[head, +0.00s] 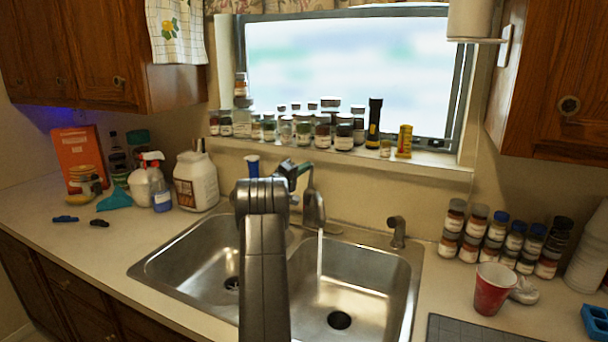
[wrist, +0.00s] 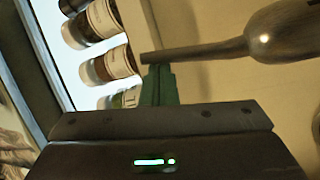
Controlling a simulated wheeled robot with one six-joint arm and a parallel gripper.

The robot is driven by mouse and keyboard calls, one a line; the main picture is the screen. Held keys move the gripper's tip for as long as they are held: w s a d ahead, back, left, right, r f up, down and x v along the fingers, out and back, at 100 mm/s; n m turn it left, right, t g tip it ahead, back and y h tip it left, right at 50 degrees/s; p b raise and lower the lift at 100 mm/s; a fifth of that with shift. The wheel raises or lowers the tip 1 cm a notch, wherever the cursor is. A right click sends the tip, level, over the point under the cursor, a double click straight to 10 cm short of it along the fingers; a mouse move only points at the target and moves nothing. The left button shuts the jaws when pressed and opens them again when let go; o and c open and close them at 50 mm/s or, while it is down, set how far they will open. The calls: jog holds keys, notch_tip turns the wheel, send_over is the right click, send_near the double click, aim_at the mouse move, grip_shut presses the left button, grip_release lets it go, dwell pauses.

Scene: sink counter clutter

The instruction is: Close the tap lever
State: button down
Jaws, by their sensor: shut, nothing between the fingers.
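The tap (head: 313,207) stands behind the double sink, and a thin pale stream of water (head: 320,252) falls from it into the right basin. Its slim lever (head: 311,178) points up from the tap body. In the wrist view the lever (wrist: 195,53) crosses as a dark rod from the rounded tap body (wrist: 283,32). My gripper (head: 303,168) is shut and empty beside the lever's upper end. Its green fingertips (wrist: 158,72) lie just under the lever's free end in the wrist view; I cannot tell whether they touch. My arm hides part of the tap base.
Several jars (head: 322,135) line the windowsill close behind the tap. A white jug (head: 196,180) and spray bottles stand left of the sink. A short side fixture (head: 397,231), a red cup (head: 492,288) and several spice jars are on the right.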

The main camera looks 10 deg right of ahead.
jog(key=shift+s+f+m+h+b, duration=0.6)
jog(key=shift+m+b, duration=0.4)
jog(key=shift+b, duration=3.65)
jog(key=s+m+b, duration=0.1)
jog(key=b, duration=0.4)
jog(key=shift+d+h, duration=0.1)
jog(key=shift+h, duration=0.2)
jog(key=s+m+b, duration=0.1)
jog(key=m+b, duration=0.1)
jog(key=b, duration=0.3)
jog(key=shift+f+h, duration=0.15)
jog(key=shift+h, duration=0.25)
jog(key=shift+s+d+g+b, duration=0.1)
jog(key=shift+g+b, duration=0.25)
jog(key=shift+g, duration=0.05)
